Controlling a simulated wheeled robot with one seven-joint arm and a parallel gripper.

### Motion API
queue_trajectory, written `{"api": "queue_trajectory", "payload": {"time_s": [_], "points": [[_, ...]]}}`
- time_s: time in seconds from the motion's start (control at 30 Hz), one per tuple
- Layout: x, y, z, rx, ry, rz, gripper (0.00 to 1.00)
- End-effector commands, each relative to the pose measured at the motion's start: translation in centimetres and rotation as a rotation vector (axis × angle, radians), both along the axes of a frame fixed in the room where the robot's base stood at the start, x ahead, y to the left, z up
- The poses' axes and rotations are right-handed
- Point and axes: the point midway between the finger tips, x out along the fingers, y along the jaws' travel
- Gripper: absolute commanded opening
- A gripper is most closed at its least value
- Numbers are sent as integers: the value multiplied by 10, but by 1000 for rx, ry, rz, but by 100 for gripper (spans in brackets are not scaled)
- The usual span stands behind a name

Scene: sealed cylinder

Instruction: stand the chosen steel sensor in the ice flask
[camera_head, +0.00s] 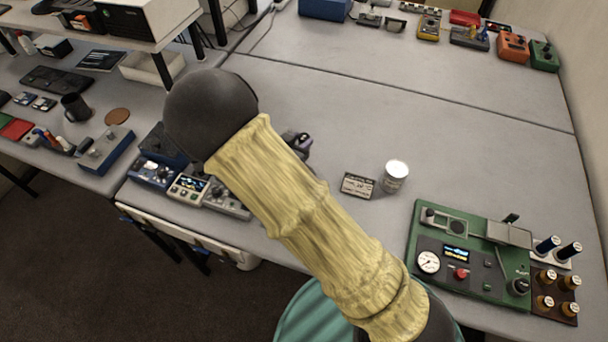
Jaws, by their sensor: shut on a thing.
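A small silvery-white cylinder (395,177) with a bright white top stands upright on the table, right of my arm; it looks like the ice flask. No steel sensor can be clearly identified.
A green instrument panel (463,284) with a gauge stands at the right front. Several small devices (190,187) sit left of my arm. The table (440,130) behind the cylinder is clear.

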Motion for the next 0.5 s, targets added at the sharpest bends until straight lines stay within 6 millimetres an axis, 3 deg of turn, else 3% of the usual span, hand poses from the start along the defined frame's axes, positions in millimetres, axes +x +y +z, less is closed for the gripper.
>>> {"api": "queue_trajectory", "payload": {"time_s": [0.17,0.5], "points": [[-1,4,-4,-2,0,8,2],[0,-1,-48,-4,1,1,2]]}}
